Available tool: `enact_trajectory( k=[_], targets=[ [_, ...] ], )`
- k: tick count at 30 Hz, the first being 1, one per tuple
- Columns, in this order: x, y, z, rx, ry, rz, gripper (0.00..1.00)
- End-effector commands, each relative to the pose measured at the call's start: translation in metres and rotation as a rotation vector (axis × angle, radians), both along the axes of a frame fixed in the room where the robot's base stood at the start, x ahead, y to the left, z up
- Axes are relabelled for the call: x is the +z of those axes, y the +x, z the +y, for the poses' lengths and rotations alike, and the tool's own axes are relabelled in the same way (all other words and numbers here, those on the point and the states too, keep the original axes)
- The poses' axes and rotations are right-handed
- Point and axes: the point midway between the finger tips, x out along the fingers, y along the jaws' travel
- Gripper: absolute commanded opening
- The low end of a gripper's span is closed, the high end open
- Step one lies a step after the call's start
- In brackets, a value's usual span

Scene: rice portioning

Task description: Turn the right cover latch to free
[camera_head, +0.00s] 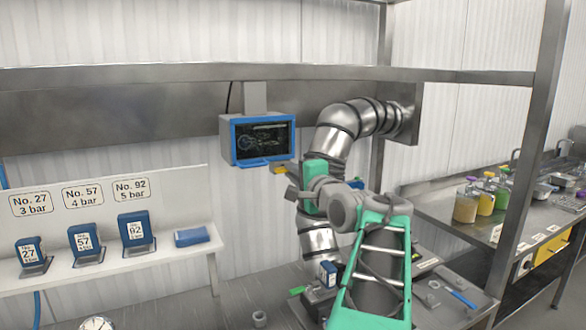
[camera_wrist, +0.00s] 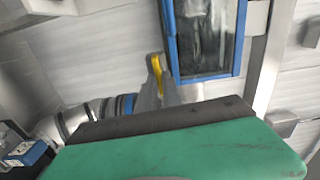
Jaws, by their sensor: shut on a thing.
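A blue-framed dark panel (camera_head: 263,140) hangs on the wall behind the bench; it also shows in the wrist view (camera_wrist: 240,40). A small yellow latch (camera_head: 279,169) sits at its lower right edge. In the wrist view the yellow latch (camera_wrist: 156,64) stands between the grey fingertips, beside the panel's blue frame. My gripper (camera_head: 289,180) is at the latch, and its fingers (camera_wrist: 160,80) are shut on it. The green gripper body hides part of the wrist view. I cannot tell the latch's exact turn angle.
A white shelf (camera_head: 110,268) at left holds several blue numbered units under pressure labels. A round gauge (camera_head: 97,324) and a small grey ring (camera_head: 259,318) are on the bench.

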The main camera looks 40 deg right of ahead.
Motion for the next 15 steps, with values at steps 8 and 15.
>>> enact_trajectory(
  k=[8, 15],
  targets=[
    [-0.0001, -0.0001, -0.0001, 0.000, 0.059, -0.017, 0.00],
    [-0.0006, 0.0000, -0.0001, 0.000, 0.065, -0.019, 0.00]
  ],
)
